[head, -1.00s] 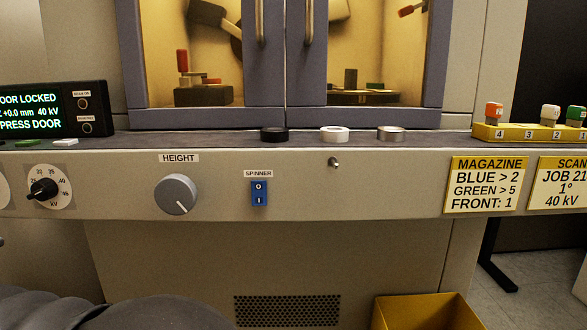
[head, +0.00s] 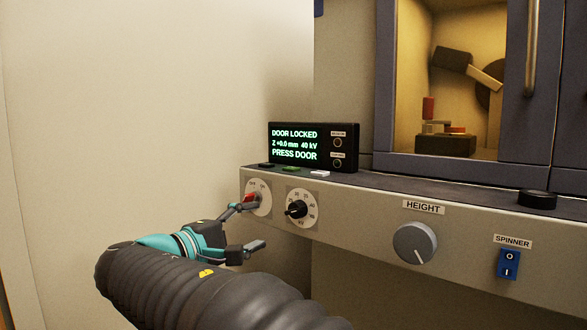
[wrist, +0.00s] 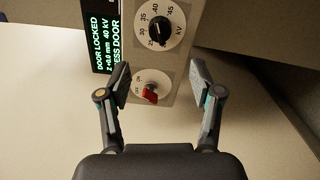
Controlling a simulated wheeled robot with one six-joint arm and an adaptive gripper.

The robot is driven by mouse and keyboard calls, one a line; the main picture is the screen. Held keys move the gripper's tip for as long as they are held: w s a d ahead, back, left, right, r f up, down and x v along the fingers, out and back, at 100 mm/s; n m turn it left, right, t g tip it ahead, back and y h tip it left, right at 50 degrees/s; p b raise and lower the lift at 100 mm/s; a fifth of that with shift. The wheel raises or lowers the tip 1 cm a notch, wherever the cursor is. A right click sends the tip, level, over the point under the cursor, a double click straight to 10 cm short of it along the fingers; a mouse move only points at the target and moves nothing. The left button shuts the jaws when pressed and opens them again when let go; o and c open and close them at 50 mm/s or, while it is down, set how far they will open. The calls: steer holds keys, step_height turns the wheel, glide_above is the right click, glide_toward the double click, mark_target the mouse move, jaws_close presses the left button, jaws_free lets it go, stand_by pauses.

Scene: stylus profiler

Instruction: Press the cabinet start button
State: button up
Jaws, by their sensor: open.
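No button labelled as start is readable. Along the ledge below the display lie a black (head: 266,165), a green (head: 290,168) and a white (head: 320,173) flat piece; I cannot tell which, if any, is the start button. On the front panel a white dial with a red knob (head: 249,198) sits at the left end; the red knob also shows in the wrist view (wrist: 151,96). My gripper (head: 254,226) is open and empty in front of this dial. In the wrist view my gripper (wrist: 160,82) has its fingers on both sides of the red knob; contact is not visible.
The display (head: 313,147) reads DOOR LOCKED, Z +0.0 mm, 40 kV, PRESS DOOR. Right of the red knob are the kV dial (head: 301,208), the HEIGHT knob (head: 415,243) and the blue SPINNER switch (head: 508,264). A bare wall is at the left.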

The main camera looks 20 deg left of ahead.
jaws_close()
stand_by(0.3)
stand_by(1.2)
